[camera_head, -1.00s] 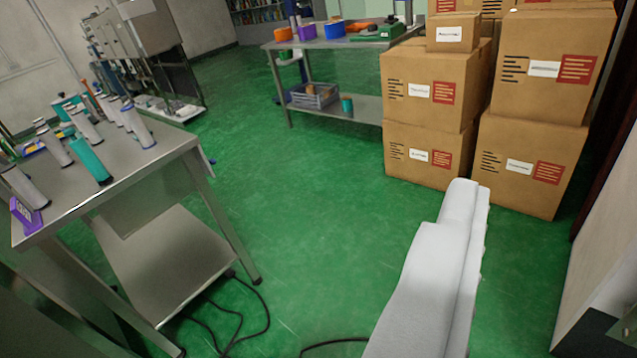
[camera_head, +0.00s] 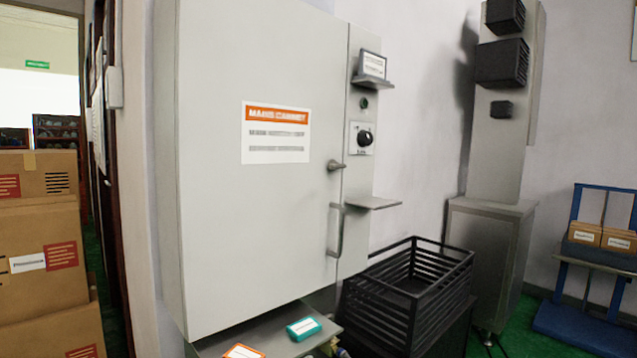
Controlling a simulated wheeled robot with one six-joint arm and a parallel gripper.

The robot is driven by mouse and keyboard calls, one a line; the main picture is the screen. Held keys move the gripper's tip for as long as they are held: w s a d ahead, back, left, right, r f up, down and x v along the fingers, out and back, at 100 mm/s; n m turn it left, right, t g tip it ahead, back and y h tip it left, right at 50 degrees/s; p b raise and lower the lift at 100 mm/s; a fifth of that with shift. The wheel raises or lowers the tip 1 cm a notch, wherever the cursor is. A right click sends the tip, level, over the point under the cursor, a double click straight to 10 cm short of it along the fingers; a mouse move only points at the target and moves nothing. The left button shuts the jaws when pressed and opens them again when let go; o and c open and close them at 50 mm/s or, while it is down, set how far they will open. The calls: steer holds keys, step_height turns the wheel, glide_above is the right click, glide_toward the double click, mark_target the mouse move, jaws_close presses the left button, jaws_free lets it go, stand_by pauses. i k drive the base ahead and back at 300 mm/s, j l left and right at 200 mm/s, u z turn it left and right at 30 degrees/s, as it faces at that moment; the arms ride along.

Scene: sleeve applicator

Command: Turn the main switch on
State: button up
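A large grey cabinet (camera_head: 240,200) fills the left middle of the view, with an orange and white label (camera_head: 276,132) whose heading seems to read "MAINS CABINET". Its door is closed, with a small knob handle (camera_head: 336,165) and a long bar handle (camera_head: 337,230) at the right edge. On the narrow panel right of the door, a black rotary switch (camera_head: 364,138) sits on a light plate. A dark green round lamp or button (camera_head: 364,103) is above it. My gripper is not in view.
A small display (camera_head: 372,64) stands on a bracket above the switch, and a small shelf (camera_head: 373,203) juts out below it. A black slatted crate (camera_head: 410,290) stands below right. Cardboard boxes (camera_head: 40,240) are at the left. A blue rack (camera_head: 590,270) stands at the right.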

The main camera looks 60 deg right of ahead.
mark_target(364, 138)
steer(key=z, duration=1.65)
